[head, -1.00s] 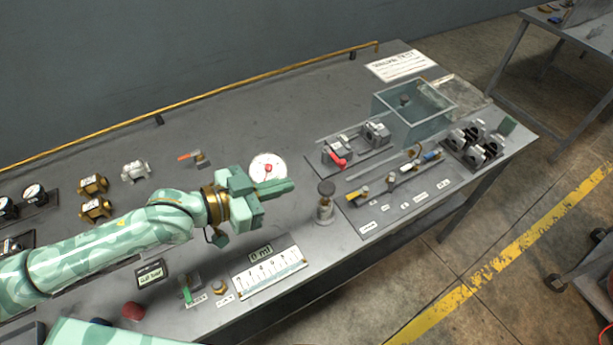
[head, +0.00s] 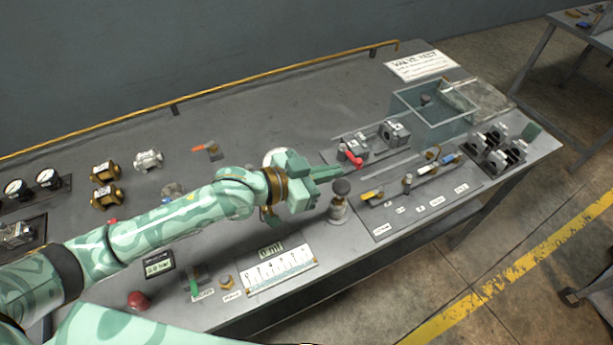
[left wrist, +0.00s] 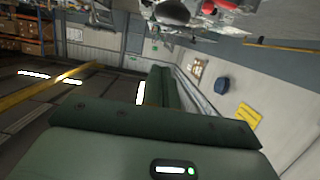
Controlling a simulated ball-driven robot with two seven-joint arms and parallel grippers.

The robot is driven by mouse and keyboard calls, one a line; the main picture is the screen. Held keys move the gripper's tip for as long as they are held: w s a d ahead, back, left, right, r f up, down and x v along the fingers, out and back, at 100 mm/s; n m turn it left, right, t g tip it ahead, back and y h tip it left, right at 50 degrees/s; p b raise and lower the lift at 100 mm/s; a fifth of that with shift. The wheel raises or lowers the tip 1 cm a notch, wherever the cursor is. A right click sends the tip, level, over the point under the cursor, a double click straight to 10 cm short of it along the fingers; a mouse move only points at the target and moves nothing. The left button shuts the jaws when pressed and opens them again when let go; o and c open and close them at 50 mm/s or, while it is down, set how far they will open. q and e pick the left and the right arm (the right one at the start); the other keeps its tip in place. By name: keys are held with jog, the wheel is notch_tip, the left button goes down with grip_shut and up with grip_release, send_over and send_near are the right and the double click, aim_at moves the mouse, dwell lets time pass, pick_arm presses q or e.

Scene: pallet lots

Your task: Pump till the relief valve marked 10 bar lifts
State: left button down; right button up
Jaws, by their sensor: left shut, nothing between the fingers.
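My left gripper (head: 338,172) is shut and empty above the middle of the bench, just behind a black-topped metal plunger or cylinder (head: 338,208). Its tips point towards a clamp with a red handle (head: 354,158). The closed fingers (left wrist: 160,88) also show in the left wrist view. Two brass valves (head: 105,172) (head: 106,197) and a silver valve (head: 148,160) stand at the left; their markings are too small to read. A white round dial (head: 273,157) is partly hidden behind my gripper. My right gripper is not in view.
Two gauges (head: 48,179) stand at the far left. A clear tank (head: 434,115) and dark blocks (head: 497,150) stand at the right. A ruled scale card (head: 280,270), a green lever (head: 196,280) and a red button (head: 138,300) lie along the front.

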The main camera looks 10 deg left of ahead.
aim_at(341, 188)
pick_arm(q)
jog(key=shift+x, duration=1.05)
jog(key=f, duration=0.1)
jog(key=f+b, duration=0.1)
jog(key=f, duration=0.1)
jog(key=shift+s+a, duration=0.1)
jog(key=shift+a, duration=0.1)
jog(key=shift+f, duration=0.5)
notch_tip(341, 188, down, 4)
jog(key=b, duration=0.2)
jog(key=shift+s+r+b, duration=0.1)
jog(key=shift+r+b, duration=0.05)
jog(key=shift+b, duration=0.15)
